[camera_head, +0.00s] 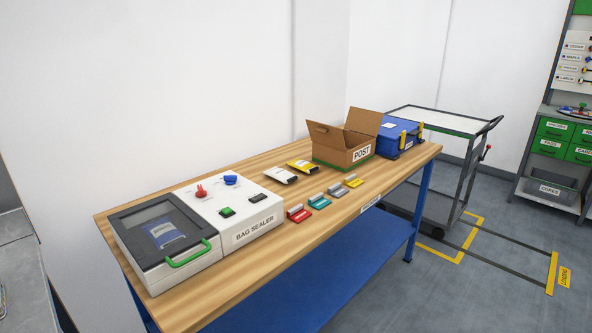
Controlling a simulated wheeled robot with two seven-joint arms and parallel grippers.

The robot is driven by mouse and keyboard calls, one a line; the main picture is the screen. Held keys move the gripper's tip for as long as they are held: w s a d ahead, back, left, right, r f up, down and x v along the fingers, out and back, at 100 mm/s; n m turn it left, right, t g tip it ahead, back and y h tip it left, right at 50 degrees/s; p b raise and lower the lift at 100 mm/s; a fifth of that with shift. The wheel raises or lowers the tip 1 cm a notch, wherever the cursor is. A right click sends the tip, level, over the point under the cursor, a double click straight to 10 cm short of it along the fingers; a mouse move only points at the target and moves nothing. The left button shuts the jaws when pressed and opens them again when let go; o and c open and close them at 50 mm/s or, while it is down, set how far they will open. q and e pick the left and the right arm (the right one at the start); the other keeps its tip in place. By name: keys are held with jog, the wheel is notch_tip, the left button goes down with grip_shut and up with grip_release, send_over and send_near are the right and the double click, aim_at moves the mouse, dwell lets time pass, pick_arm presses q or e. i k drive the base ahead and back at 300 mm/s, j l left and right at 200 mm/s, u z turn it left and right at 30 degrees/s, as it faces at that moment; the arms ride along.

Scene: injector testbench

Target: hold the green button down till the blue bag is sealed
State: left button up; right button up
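The bag sealer (253,223) is a white box with a printed label, at the left end of the wooden bench. The green button (227,212) is on its top, in a dark surround. A red knob (201,191) and a blue knob (231,180) stand behind it. On the left is a grey-framed clear lid (140,215) with a green handle (187,254); it looks closed. The blue bag (166,234) lies under the lid, with a white part on it. I cannot tell whether it is sealed. Neither of my grippers is in view.
Red, teal, grey and yellow packets (299,213) lie along the bench (330,224) front. White and yellow bags (280,175) lie behind. An open POST box (340,155) and a blue case (396,138) stand at the right end. A trolley (436,118) stands beyond.

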aim_at(227, 210)
jog(key=i+l, duration=0.75)
jog(key=i, duration=0.2)
